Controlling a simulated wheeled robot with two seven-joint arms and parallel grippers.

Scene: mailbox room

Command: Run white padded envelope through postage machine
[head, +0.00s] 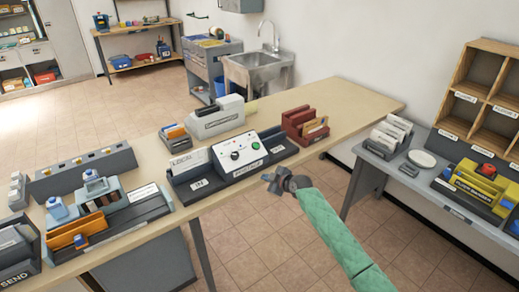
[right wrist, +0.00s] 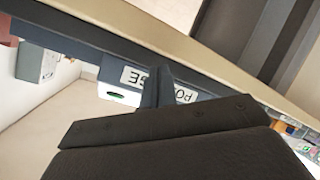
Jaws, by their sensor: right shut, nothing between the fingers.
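The postage machine (head: 236,154), white-faced with a dark base, a green button and a knob, stands at the table's front edge in the head view. Its left tray (head: 197,187), marked IN, holds upright white pieces (head: 188,164) with a LOCAL label; I cannot tell whether one is the white padded envelope. My right gripper (head: 269,182) is shut and empty, in front of the machine's right part. In the right wrist view, the dark fingers (right wrist: 157,100) partly cover the machine's POSTAGE label (right wrist: 133,77). My left gripper is not in view.
A red holder (head: 306,126) with envelopes stands right of the machine, and a white device (head: 216,117) stands behind it. Stamping stations (head: 95,192) crowd the left. The table's right end (head: 361,101) is clear. A grey side table (head: 387,167) holds envelopes and a plate.

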